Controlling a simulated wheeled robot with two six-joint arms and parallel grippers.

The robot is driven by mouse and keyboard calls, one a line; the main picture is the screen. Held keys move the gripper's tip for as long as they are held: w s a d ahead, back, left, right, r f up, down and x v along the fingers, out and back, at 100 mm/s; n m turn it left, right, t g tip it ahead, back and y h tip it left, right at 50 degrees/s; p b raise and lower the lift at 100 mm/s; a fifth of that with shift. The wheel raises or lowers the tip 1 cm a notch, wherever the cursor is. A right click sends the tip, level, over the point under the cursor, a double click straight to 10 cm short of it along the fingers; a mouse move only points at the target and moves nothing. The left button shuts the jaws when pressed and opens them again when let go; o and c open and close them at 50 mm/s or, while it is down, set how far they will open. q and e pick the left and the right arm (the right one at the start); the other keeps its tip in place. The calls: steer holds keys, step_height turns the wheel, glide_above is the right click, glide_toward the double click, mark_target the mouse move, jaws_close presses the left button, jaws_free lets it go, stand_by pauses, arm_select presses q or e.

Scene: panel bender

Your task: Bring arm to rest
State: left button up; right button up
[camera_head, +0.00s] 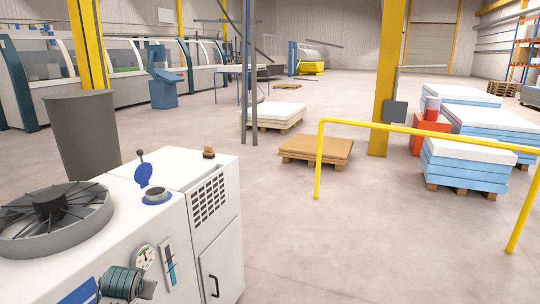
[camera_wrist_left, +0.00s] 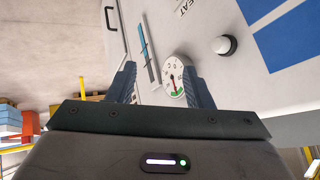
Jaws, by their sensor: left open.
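My left gripper (camera_head: 124,284) shows at the bottom of the head view, in front of the front face of a white machine cabinet (camera_head: 219,240). In the left wrist view its two ribbed grey-blue fingers (camera_wrist_left: 158,82) stand apart, with nothing held between them. Past the fingers is the cabinet's front face, with a round gauge (camera_wrist_left: 174,76) partly behind the right finger. The gauge also shows in the head view (camera_head: 145,258). I cannot tell whether the fingers touch the panel. My right gripper is not in view.
A fan (camera_head: 50,218) and a blue open cap (camera_head: 144,175) sit on the cabinet top. A grey bin (camera_head: 84,135) stands behind. A yellow rail (camera_head: 420,129), wooden pallet (camera_head: 316,150) and blue-white stacks (camera_head: 467,166) are right. Floor between is clear.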

arm_select(q)
steer(key=s+d+f+g+h, duration=0.1)
steer(key=s+d+f, duration=0.3)
steer(key=s, duration=0.5)
steer(key=s+d+f+g, duration=0.1)
steer(key=s+f, duration=0.4)
steer(key=s, duration=0.5)
steer(key=s+d+f+g+h, duration=0.1)
steer(key=s+d, duration=0.1)
steer(key=s, duration=0.9)
steer(key=s+d+g, duration=0.1)
steer(key=s+d, duration=0.2)
steer(key=s, duration=0.8)
steer(key=a+f+g+b, duration=0.1)
steer(key=a+f+g, duration=0.15)
steer(key=f, duration=2.85)
steer(key=s+a+f+b, duration=0.1)
steer(key=s+f, duration=1.7)
steer(key=f, duration=0.2)
steer(key=shift+a+f+n, duration=0.25)
steer(key=shift+a+n, duration=0.05)
steer(key=shift+a, duration=0.05)
steer(key=shift+s, duration=0.1)
